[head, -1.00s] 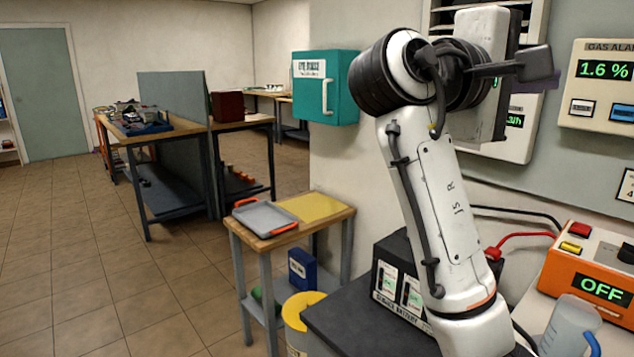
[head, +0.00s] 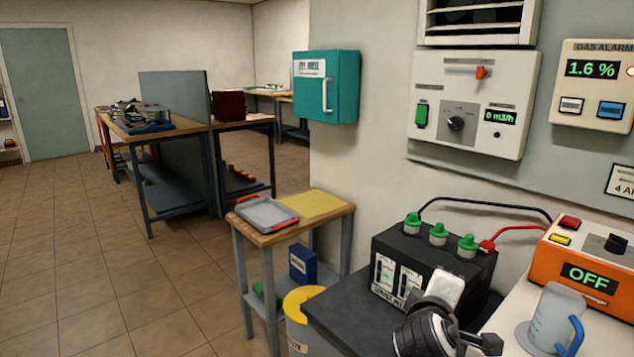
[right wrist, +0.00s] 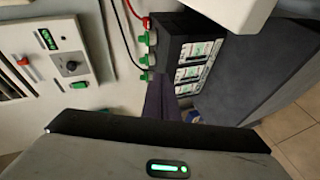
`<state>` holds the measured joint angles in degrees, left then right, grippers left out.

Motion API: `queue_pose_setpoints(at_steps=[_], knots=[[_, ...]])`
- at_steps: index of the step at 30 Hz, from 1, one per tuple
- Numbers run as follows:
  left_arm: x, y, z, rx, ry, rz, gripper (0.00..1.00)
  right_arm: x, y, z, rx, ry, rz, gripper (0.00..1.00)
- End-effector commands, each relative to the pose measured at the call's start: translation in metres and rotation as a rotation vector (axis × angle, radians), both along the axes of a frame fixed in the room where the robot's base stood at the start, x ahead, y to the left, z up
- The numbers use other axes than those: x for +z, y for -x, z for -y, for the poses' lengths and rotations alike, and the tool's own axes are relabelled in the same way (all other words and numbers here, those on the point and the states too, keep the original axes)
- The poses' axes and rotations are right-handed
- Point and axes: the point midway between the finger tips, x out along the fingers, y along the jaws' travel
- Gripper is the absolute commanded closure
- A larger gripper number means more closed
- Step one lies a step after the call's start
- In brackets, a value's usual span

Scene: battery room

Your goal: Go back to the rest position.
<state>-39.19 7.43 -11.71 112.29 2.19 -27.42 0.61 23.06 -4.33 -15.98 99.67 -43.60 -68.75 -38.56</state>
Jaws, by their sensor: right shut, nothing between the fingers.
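My right arm (head: 425,332) is folded low at the bottom of the head view, in front of the battery and beside the bench. Its fingertips are hidden or cannot be made out there. In the right wrist view my right gripper (right wrist: 162,98) shows as dark fingers, shut and empty, beside the black battery (right wrist: 188,55). Whether they touch anything is hard to tell. My left gripper is in neither view.
The battery (head: 430,262) with green caps and black and red cables stands close by the arm. An orange charger (head: 580,270) reads OFF; a jug (head: 555,318) stands before it. The fan panel (head: 470,100) reads 0 m3/h. A small table (head: 320,208) is left; floor beyond is clear.

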Motion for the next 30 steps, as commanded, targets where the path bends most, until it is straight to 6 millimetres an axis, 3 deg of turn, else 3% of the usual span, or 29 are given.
queue_pose_setpoints(at_steps=[1, 6, 9, 13, 18, 21, 24, 30], knots=[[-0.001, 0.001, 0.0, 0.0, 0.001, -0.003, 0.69, -0.042, 0.014, -0.005, 0.029, -0.064, -0.03, 1.0], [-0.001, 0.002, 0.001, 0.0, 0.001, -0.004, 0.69, -0.156, 0.073, -0.028, 0.098, -0.344, -0.089, 1.0], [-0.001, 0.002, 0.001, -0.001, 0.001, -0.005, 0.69, -0.213, 0.123, -0.043, 0.103, -0.534, -0.129, 1.0], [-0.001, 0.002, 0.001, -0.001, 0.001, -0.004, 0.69, -0.27, 0.2, -0.06, 0.062, -0.799, -0.176, 1.0], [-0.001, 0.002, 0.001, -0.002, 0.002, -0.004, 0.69, -0.305, 0.286, -0.073, -0.039, -1.085, -0.211, 1.0], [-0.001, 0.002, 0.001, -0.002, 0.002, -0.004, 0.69, -0.312, 0.316, -0.077, -0.09, -1.187, -0.218, 1.0], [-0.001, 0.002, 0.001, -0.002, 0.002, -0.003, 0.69, -0.314, 0.33, -0.078, -0.119, -1.238, -0.219, 1.0], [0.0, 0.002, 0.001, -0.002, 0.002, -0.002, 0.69, -0.315, 0.333, -0.079, -0.127, -1.253, -0.219, 1.0]])
